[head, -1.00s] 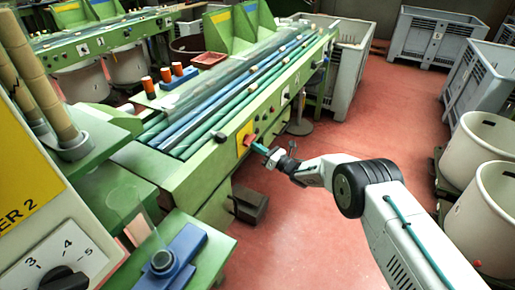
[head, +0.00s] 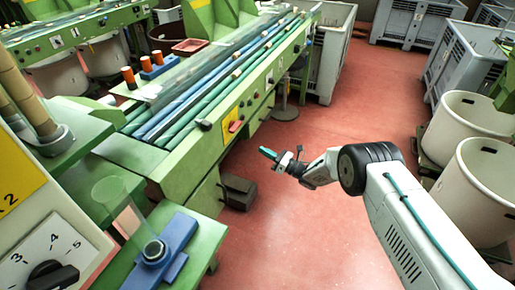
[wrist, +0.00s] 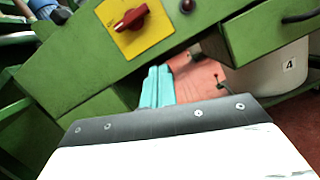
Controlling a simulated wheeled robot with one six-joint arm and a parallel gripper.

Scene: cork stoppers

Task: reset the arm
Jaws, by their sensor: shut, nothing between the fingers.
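My gripper (head: 268,153) has teal fingers and is shut and empty. In the head view it hangs over the red floor in the aisle, to the right of the green sorting machine (head: 175,165) and apart from it. In the wrist view the closed fingers (wrist: 157,86) point toward the machine's green side. A red rotary switch (wrist: 131,17) on a yellow plate (wrist: 146,33) sits beyond the fingers, up and to the left. The switch also shows small on the machine's side in the head view (head: 235,126).
Cream tubs (head: 470,128) and grey crates (head: 405,22) line the right and back. A dark box (head: 238,192) stands on the floor beside the machine. At the near left are a blue fixture (head: 168,250) and a dial panel (head: 50,250). The red floor (head: 300,240) between is clear.

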